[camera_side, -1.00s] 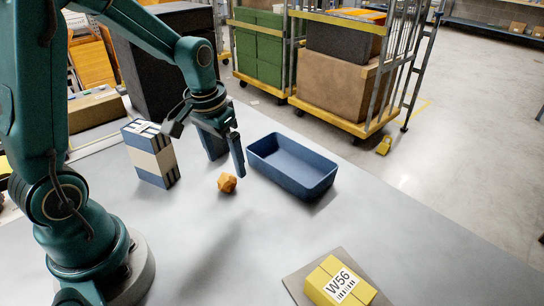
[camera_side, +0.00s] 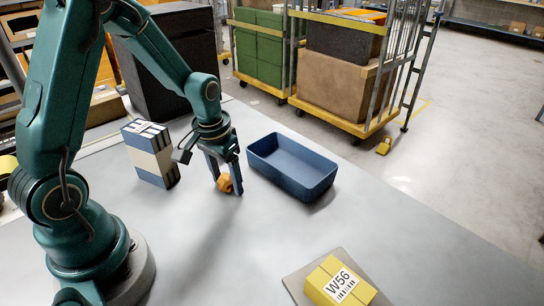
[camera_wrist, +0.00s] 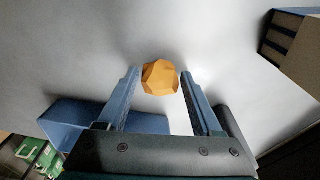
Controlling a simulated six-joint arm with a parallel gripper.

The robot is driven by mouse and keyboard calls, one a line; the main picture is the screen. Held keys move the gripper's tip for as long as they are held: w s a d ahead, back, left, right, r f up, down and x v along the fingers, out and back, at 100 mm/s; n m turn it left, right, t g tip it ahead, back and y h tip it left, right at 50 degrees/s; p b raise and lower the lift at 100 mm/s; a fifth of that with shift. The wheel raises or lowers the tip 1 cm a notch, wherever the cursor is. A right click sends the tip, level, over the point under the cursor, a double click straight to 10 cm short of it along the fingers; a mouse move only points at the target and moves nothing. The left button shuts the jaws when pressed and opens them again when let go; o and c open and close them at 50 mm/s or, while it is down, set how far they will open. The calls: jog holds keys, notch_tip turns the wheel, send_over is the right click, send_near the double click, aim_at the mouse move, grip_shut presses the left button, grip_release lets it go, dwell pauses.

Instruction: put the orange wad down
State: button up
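The orange wad (camera_side: 225,184) is a small faceted lump on the grey table, left of the blue tray (camera_side: 290,168). My gripper (camera_side: 228,186) is down at the wad, with one finger on either side of it. In the wrist view the wad (camera_wrist: 160,78) lies between the fingertips (camera_wrist: 160,74), with a thin gap visible at each side. The fingers are apart and do not appear to grip it. The tray is empty; part of it shows in the wrist view (camera_wrist: 75,118), behind the left finger.
A blue, cream and dark striped box (camera_side: 151,154) stands left of my gripper. A yellow W56 box (camera_side: 340,284) sits on a grey pad (camera_side: 297,283) at the front. The table between is clear. Loaded trolleys (camera_side: 340,125) stand beyond the table.

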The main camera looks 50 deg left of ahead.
aim_at(226, 174)
grip_shut()
notch_tip(226, 174, up, 9)
jog(key=shift+r, duration=0.45)
jog(key=w+a+r+n+y, duration=0.1)
jog(key=w+a+r+n, duration=0.15)
jog(key=a+n, duration=0.9)
jog(key=shift+g, duration=0.4)
jog(key=s+a+f, duration=0.1)
jog(key=a+f, duration=0.1)
jog(key=a, duration=0.2)
jog(key=s+a+f, duration=0.2)
jog(key=a+f, duration=0.1)
jog(key=a, duration=0.2)
jog(key=s+a+f, duration=0.1)
jog(key=a+f, duration=0.1)
jog(key=a, duration=0.3)
jog(key=shift+s+a+f, duration=0.2)
jog(key=shift+s+f, duration=0.1)
jog(key=shift+f, duration=2.25)
